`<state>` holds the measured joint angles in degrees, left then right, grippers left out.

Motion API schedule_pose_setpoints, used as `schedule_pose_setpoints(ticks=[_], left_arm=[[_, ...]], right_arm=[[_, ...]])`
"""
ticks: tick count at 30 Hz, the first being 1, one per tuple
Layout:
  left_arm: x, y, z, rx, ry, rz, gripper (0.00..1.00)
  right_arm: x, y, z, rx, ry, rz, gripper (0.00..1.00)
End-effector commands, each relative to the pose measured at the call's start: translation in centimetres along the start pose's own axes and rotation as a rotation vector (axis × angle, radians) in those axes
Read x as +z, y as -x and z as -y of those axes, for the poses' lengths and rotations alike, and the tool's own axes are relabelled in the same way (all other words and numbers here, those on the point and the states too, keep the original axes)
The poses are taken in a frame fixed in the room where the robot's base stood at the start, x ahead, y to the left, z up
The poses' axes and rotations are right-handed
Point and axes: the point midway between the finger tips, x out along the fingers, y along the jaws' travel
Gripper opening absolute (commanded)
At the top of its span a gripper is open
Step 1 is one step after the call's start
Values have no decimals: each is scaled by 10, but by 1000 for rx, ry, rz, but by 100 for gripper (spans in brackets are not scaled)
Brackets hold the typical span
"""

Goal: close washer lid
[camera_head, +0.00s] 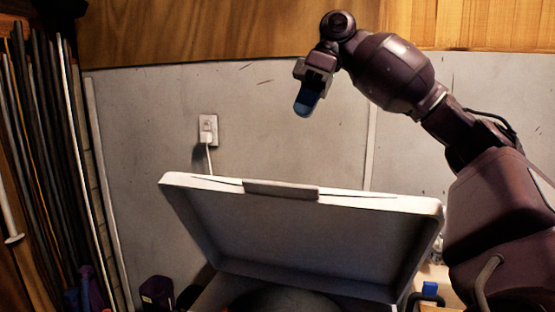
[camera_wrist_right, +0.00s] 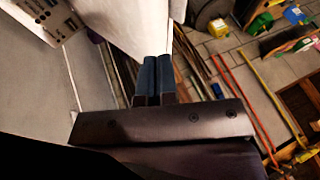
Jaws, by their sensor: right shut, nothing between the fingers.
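The white washer lid (camera_head: 300,235) stands raised, tilted up, with its dark inner face toward me and a grey handle strip on its top edge. The top of the washer's dark opening (camera_head: 285,300) shows at the bottom of the head view. My right gripper (camera_head: 306,104) is above and behind the lid's top edge, apart from it, with its blue fingers pointing down. In the right wrist view the fingers (camera_wrist_right: 153,85) are together with nothing between them, and a white surface lies just beyond them. My left gripper is not in view.
A wall outlet (camera_head: 208,130) with a plugged cord is on the grey wall behind the lid. Several long poles (camera_head: 45,140) stand at the left. The right wrist view shows a tiled floor (camera_wrist_right: 235,60) with coloured items and poles.

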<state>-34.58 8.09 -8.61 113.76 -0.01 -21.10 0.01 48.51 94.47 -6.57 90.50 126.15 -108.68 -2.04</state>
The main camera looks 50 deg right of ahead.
Motion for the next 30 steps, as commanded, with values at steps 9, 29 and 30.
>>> schedule_pose_setpoints(ticks=[9, 29, 30], left_arm=[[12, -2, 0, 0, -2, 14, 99], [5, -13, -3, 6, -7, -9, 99], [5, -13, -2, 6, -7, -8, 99]], right_arm=[[2, -27, -1, 0, 0, 11, 0], [6, -118, 17, 3, 1, 8, 0], [7, -120, 20, 2, 2, 8, 0]])
